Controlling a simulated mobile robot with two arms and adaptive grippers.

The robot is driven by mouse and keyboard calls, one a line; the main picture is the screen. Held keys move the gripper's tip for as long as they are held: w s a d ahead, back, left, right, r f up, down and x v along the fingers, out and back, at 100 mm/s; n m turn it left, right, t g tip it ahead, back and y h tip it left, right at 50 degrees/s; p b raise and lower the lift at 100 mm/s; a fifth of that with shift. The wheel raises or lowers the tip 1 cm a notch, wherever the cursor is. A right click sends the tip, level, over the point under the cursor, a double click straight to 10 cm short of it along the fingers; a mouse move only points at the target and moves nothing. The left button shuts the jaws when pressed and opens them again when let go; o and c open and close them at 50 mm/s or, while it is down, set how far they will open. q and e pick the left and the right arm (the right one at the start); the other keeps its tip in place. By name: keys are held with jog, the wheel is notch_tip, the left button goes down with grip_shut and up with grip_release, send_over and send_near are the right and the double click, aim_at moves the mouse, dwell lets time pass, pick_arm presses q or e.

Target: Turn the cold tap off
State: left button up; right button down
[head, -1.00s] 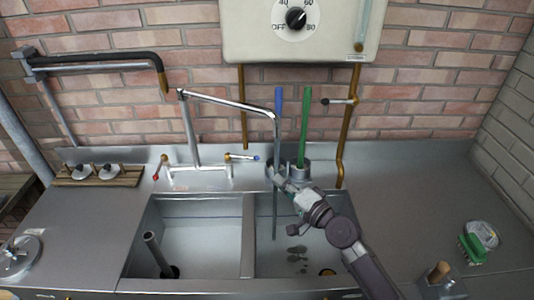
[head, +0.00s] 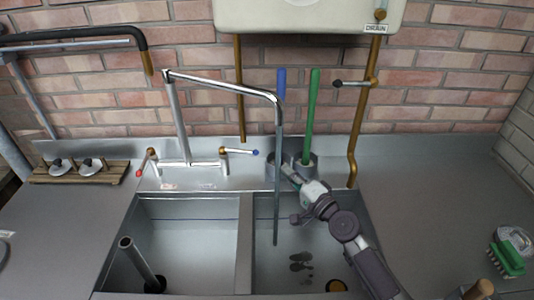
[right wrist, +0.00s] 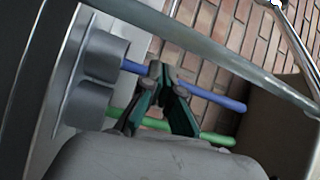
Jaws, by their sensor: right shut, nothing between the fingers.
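The chrome mixer tap (head: 222,85) stands behind the double sink, its spout over the right basin. Its cold lever (head: 238,151), brass with a blue tip, points right; the red-tipped hot lever (head: 147,162) angles down left. A straight grey column (head: 277,190), apparently running water, drops from the spout into the right basin. My right gripper (head: 285,169) is shut and empty, right of the cold lever and apart from it, close by the column and the brush holders. In the right wrist view its fingers (right wrist: 165,92) show before the blue and green handles. My left gripper is out of view.
Blue (head: 281,82) and green (head: 311,110) handles stand in grey cylindrical holders (head: 306,166) behind the right basin. A brass pipe (head: 357,135) with a small valve lever runs down at right. A green brush (head: 508,256) lies on the right counter.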

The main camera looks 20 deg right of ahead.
jog(key=x, duration=1)
jog(key=shift+f, duration=0.1)
jog(key=shift+s+a, duration=0.1)
jog(key=shift+s, duration=0.05)
